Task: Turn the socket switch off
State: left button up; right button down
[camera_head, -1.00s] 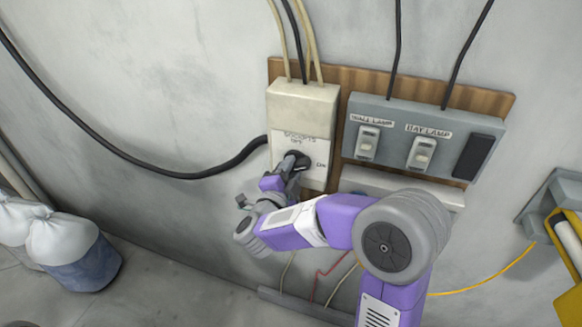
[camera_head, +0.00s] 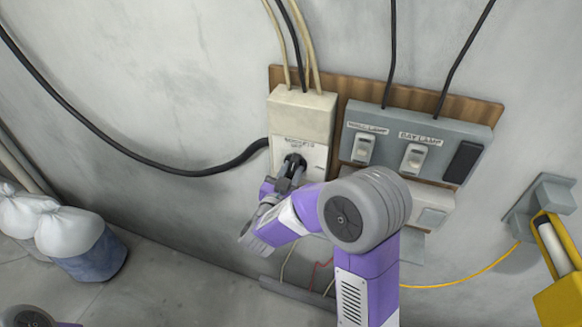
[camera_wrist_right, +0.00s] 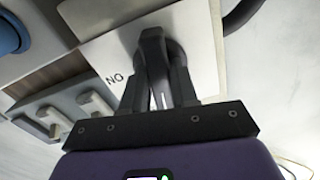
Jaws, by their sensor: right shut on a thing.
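The socket switch is a dark rotary knob (camera_head: 295,158) on the front of a cream box (camera_head: 302,112) on the wall. Lettering on the box is small in the head view; an ON label shows upside down beside the knob in the wrist view. My right gripper (camera_head: 291,169) is shut on the knob from below, and its fingers hide part of it. In the wrist view the fingers of my right gripper (camera_wrist_right: 163,75) flank the knob's dark handle (camera_wrist_right: 154,45). I cannot tell the knob's exact setting. My left gripper is out of view.
A thick black cable (camera_head: 190,174) enters the box's left side. White sacks (camera_head: 68,232) stand at lower left; a yellow fixture (camera_head: 560,290) is at lower right.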

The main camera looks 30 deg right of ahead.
jog(key=shift+n+p, duration=0.6)
jog(key=shift+n, duration=0.4)
jog(key=c, duration=1)
grip_release()
jog(key=shift+o, duration=0.2)
jog(key=b+v, duration=0.1)
jog(key=v, duration=0.6)
jog(key=shift+s+a, duration=0.2)
jog(key=shift+s, duration=0.05)
